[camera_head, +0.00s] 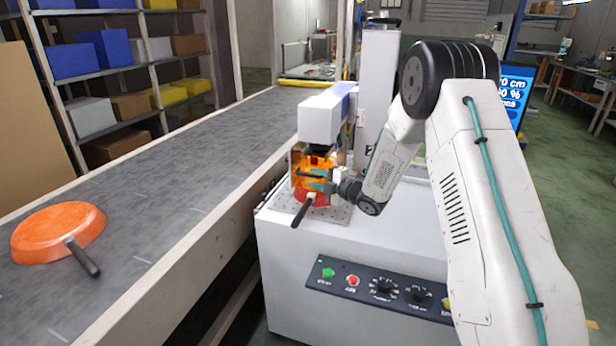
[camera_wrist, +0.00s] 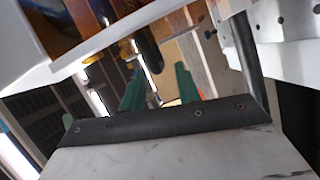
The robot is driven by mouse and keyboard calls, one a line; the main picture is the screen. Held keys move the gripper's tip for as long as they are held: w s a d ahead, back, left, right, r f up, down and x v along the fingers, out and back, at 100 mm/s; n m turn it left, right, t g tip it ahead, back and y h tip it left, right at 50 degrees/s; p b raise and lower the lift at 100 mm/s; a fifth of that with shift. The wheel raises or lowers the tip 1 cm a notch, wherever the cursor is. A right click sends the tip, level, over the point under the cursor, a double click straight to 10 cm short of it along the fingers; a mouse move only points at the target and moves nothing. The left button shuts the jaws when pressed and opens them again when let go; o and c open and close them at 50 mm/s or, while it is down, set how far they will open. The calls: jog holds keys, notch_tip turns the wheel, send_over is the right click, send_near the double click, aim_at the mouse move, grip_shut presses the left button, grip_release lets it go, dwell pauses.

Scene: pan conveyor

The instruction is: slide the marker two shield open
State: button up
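The marker (camera_head: 328,115) is a white head on a column, standing on a white cabinet. An amber see-through shield (camera_head: 299,165) sits under its head, around the work spot; amber also shows at the top left of the wrist view (camera_wrist: 68,28). My gripper (camera_head: 308,178) is at the shield's front right side, its teal fingers spread apart. In the wrist view my two green fingers (camera_wrist: 160,82) have a gap between them, with a dark rounded bar just beyond. I cannot tell whether they touch the shield. The shield's far side is hidden.
A red-orange pan with a dark handle (camera_head: 302,211) is partly visible at the marker plate. Another orange pan (camera_head: 58,230) lies on the grey conveyor (camera_head: 190,150) at left. The cabinet front has a button panel (camera_head: 380,287). Shelves with boxes stand behind the conveyor.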

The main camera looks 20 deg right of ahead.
aim_at(308, 175)
jog(key=shift+x, duration=2.05)
grip_shut()
notch_tip(308, 175, up, 13)
jog(key=shift+f, duration=0.1)
grip_release()
jog(key=v, duration=0.7)
jog(key=shift+s+d, duration=0.25)
jog(key=shift+s, duration=0.1)
